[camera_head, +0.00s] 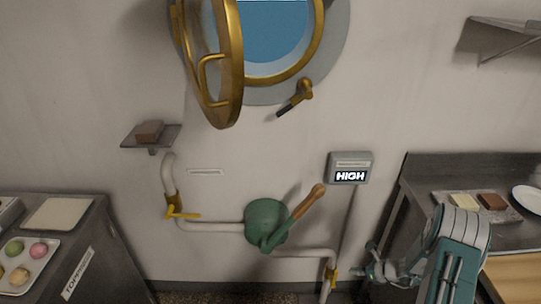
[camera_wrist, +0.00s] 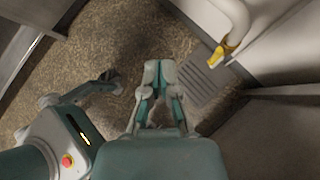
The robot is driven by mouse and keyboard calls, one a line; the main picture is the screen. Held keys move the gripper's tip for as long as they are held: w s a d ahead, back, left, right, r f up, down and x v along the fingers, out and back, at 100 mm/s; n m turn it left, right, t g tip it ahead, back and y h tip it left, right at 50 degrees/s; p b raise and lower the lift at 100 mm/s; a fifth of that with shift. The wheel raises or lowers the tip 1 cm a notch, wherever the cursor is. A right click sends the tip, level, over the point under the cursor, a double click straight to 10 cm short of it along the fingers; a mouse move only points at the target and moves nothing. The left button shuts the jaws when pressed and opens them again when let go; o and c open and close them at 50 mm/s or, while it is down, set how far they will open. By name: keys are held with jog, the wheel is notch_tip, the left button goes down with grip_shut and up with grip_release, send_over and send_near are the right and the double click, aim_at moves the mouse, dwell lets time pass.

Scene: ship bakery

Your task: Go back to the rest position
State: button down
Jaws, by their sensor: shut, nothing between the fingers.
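My gripper (camera_wrist: 159,66) points down over the brown speckled floor in the wrist view. Its two fingers are together with nothing between them. In the head view my gripper (camera_head: 374,268) is at the lower right, in front of the wall and left of the right-hand counter. My arm stands to its right and partly covers that counter. The gripper appears apart from the pipe and the counter.
An open brass porthole (camera_head: 226,70) is above a green pump (camera_head: 266,222) with a wooden-handled lever (camera_head: 305,203). A sign (camera_head: 349,169) reads HIGH. Counters stand left (camera_head: 95,250) and right (camera_head: 425,175). The wrist view shows a floor grate (camera_wrist: 207,80) beside a yellow-handled pipe (camera_wrist: 235,20).

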jog(key=s+a+r+n+g+h, duration=0.15)
jog(key=a+r+n, duration=0.3)
jog(key=r, duration=0.55)
jog(key=s+a+r+n+g, duration=0.1)
jog(key=s+a+r+n, duration=0.3)
jog(key=r, duration=0.6)
jog(key=s+a+r+n+g+h, duration=0.1)
jog(key=a+r+n, duration=0.1)
jog(key=r+n, duration=0.55)
jog(key=s+a+r+n+t+h, duration=0.1)
jog(key=s+r+n+h, duration=0.2)
jog(key=s, duration=0.7)
jog(key=s+a+r+n+t+h, duration=0.1)
jog(key=s+r+n+t+h, duration=0.1)
jog(key=s+r+n, duration=0.6)
jog(key=s+r+h, duration=0.1)
jog(key=s+r, duration=0.2)
jog(key=r, duration=0.1)
jog(key=shift+a+r, duration=0.15)
jog(key=shift+a, duration=0.25)
jog(key=shift+w+t, duration=0.15)
jog(key=shift+t, duration=0.1)
